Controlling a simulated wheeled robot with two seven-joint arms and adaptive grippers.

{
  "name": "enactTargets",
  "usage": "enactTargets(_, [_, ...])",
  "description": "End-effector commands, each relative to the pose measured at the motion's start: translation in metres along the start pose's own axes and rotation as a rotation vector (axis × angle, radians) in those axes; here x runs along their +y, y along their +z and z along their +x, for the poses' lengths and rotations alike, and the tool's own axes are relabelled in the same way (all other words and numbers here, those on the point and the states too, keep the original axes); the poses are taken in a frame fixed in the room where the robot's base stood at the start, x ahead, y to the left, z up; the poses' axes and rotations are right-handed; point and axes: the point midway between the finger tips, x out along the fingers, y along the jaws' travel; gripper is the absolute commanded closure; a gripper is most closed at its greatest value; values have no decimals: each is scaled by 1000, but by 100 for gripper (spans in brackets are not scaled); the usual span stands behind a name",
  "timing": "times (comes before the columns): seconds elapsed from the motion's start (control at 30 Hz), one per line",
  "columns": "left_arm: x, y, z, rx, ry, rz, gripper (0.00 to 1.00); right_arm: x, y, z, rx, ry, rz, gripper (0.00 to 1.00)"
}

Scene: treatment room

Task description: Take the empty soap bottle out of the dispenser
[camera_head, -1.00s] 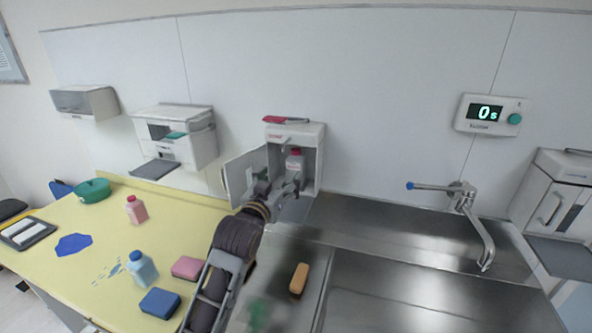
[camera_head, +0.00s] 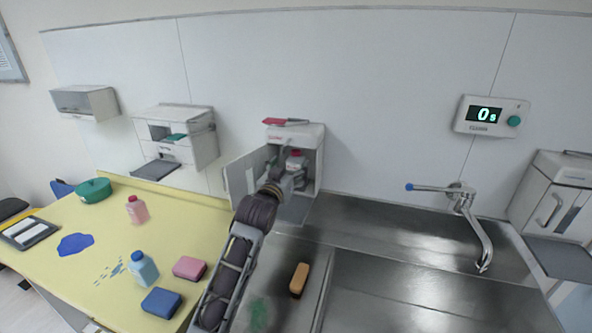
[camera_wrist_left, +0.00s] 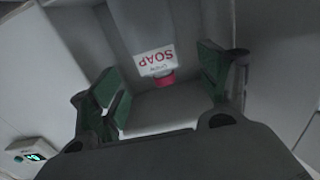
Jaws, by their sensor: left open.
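The dispenser (camera_head: 310,140) hangs on the wall with its door (camera_head: 243,172) swung open to the left. The soap bottle (camera_head: 296,162), with a red cap, stands inside it. In the left wrist view the bottle (camera_wrist_left: 150,30) shows upside down, with a "SOAP" label and its red cap. My left gripper (camera_head: 286,172) is at the dispenser's opening, and my arm hides the lower part of the bottle. In the left wrist view my left gripper (camera_wrist_left: 160,85) is open, its green pads on either side of the bottle, with gaps visible. How full the bottle is cannot be seen.
A steel sink counter with a tap (camera_head: 465,200) lies right of my arm. A red object (camera_head: 286,122) lies on the dispenser.

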Motion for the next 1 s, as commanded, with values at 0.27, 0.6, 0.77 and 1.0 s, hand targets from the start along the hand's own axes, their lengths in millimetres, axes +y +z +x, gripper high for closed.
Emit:
enactTargets(0.27, [0,0,8,0,0,-1,23,0,-1,-1,1,0,0,100])
enactTargets(0.6, [0,0,10,1,0,0,23,-2,-1,-2,1,-2,1,100])
enactTargets(0.77, [0,-1,16,1,0,0,23,-4,-2,-4,2,-4,2,100])
enactTargets(1.0, [1,-2,34,1,0,0,23,-5,-2,-10,2,-5,3,100])
